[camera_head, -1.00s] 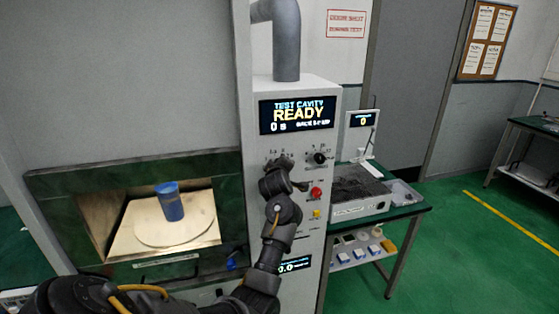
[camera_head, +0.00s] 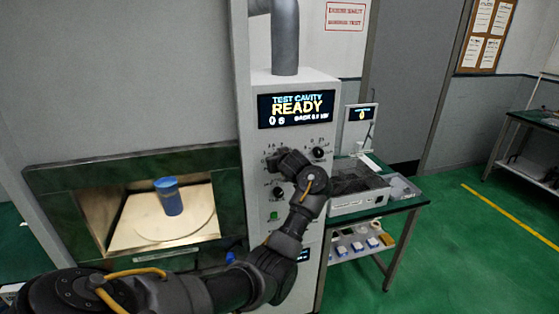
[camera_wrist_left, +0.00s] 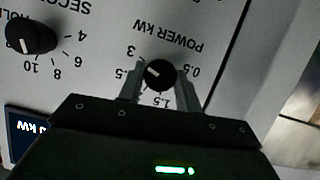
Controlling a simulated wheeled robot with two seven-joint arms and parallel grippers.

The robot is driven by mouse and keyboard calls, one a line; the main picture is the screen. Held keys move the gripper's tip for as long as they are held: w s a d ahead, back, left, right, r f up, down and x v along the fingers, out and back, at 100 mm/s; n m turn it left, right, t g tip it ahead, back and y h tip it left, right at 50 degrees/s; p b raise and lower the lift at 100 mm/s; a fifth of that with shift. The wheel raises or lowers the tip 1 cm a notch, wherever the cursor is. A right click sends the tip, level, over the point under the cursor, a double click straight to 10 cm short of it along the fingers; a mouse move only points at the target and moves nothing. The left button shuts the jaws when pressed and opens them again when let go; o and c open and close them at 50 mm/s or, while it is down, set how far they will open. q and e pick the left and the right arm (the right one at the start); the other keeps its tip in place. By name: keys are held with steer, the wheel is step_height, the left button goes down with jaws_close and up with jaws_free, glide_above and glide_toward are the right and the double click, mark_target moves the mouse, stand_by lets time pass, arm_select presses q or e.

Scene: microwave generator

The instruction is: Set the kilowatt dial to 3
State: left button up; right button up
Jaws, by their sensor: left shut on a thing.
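The kilowatt dial (camera_wrist_left: 160,74), a black round knob under the upside-down label POWER kW, sits between the fingertips of my left gripper (camera_wrist_left: 160,82) in the left wrist view. The gripper is shut on it. The dial's white pointer line aims left and slightly up in that view, near the marks 3 and a partly hidden one ending in .5. In the head view my left gripper (camera_head: 279,163) is against the panel (camera_head: 262,215) and hides the dial. My right gripper is not in view.
A seconds dial (camera_wrist_left: 30,35) is beside the kilowatt dial and also shows in the head view (camera_head: 318,153). The display (camera_head: 296,108) reads READY. A blue cup (camera_head: 170,198) stands on the cavity turntable (camera_head: 155,226).

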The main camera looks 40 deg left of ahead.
arm_select(q)
steer(key=shift+m+g, duration=0.4)
stand_by(0.3)
steer(key=o, duration=1)
steer(key=b+v, duration=0.1)
steer(key=v, duration=0.9)
steer(key=shift+s+d, duration=0.25)
steer(key=shift+d, duration=0.15)
steer(key=shift+f, duration=0.1)
